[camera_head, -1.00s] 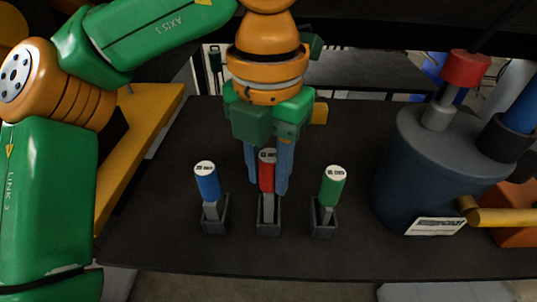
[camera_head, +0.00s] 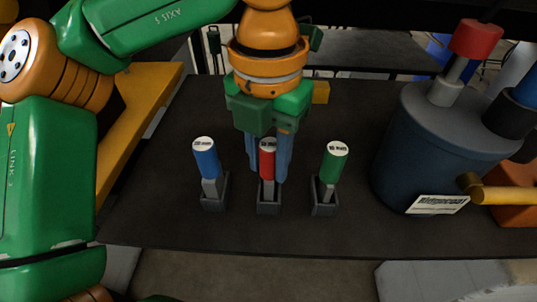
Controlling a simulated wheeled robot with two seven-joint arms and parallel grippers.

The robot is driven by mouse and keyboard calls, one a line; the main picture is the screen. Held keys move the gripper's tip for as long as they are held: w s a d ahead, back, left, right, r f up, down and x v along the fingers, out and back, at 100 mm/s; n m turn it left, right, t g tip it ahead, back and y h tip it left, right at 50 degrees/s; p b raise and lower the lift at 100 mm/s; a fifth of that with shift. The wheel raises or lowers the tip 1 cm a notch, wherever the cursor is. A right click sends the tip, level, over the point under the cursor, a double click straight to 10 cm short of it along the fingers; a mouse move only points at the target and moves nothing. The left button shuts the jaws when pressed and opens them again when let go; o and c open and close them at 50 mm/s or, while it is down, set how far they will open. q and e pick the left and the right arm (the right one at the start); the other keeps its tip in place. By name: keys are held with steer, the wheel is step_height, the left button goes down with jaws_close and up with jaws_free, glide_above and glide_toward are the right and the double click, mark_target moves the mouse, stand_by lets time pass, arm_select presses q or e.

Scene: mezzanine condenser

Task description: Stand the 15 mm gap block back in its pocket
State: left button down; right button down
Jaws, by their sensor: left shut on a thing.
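Three gap blocks with round-topped handles stand in a row on the dark table: blue (camera_head: 206,163), red (camera_head: 267,164) and green (camera_head: 334,164). The labels on their tops are too small to read. My left gripper (camera_head: 268,160) points down behind the red handle, its blue fingers shut on the red block. The grey shank of the red block goes down into the middle dark pocket (camera_head: 268,208). It looks upright; whether it touches the pocket floor is hidden. The blue and green blocks stand in the left pocket (camera_head: 213,203) and right pocket (camera_head: 323,208), leaning slightly. My right gripper is out of view.
A large dark blue-grey cylinder (camera_head: 415,165) with a red-topped stem (camera_head: 476,40) and a white label stands at the right. A yellow bar (camera_head: 505,194) is beside it. A yellow beam (camera_head: 140,120) runs along the table's left side. The table front (camera_head: 320,238) is clear.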

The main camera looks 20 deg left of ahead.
arm_select(q)
steer(key=shift+f, duration=0.15)
steer(key=shift+c, duration=2.4)
jaws_free()
step_height(320, 180, up, 7)
steer(key=shift+s+r+p, duration=0.1)
steer(key=shift+r+p, duration=0.05)
steer(key=shift+p, duration=0.4)
steer(key=shift+s, duration=0.1)
